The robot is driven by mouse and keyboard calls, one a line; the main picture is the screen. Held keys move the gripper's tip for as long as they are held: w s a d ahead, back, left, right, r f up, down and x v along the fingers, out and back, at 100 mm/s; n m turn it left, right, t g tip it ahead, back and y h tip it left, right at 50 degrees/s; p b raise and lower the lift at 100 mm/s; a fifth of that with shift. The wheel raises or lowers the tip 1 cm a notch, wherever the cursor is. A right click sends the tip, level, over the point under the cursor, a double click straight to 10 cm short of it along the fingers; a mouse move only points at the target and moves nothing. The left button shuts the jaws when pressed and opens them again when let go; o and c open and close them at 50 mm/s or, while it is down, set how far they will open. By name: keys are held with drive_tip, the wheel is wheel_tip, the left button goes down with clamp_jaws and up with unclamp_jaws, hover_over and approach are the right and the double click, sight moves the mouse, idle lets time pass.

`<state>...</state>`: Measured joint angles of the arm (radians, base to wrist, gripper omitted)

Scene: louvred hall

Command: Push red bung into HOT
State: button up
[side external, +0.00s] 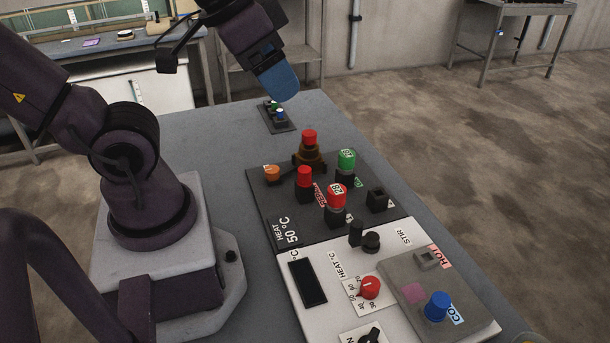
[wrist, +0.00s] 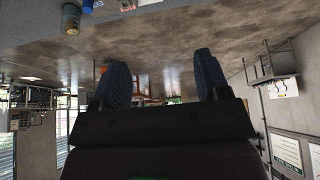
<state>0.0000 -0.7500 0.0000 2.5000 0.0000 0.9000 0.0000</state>
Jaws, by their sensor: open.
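My gripper (side external: 279,84) is raised above the far end of the table, well clear of the panels. In the wrist view its two blue fingers (wrist: 161,80) stand apart with nothing between them. Two plain red-topped pieces stand on the dark panel: one on a brown stepped stand (side external: 310,137), one in a dark block (side external: 304,176). I cannot tell which is the red bung. The HOT label (side external: 438,255) lies beside a small grey raised socket (side external: 426,259) on the grey plate (side external: 468,312), at the near right. No red piece shows in that socket. A blue bung (side external: 437,305) stands at the cold label.
Labelled red (side external: 336,196) and green (side external: 346,160) pieces, an orange piece (side external: 272,173) and an empty-looking black block (side external: 377,199) crowd the dark panel (side external: 268,215). A red heat knob (side external: 369,287) is on the white panel. The blue-grey table (side external: 210,140) is clear at the far left.

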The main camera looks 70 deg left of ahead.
drive_tip(key=shift+c, duration=0.5)
drive_tip(key=shift+a+f, duration=0.1)
drive_tip(key=shift+f, duration=0.05)
drive_tip(key=shift+c, duration=0.6)
drive_tip(key=n+g, duration=0.6)
drive_tip(key=n, duration=1)
hover_over(305, 169)
drive_tip(key=f, duration=1.9)
drive_tip(key=shift+s+f, duration=0.15)
drive_tip(key=shift+s, duration=0.25)
drive_tip(key=shift+w+n, duration=0.35)
drive_tip(key=shift+n, duration=0.55)
drive_tip(key=shift+f, duration=4.85)
clamp_jaws()
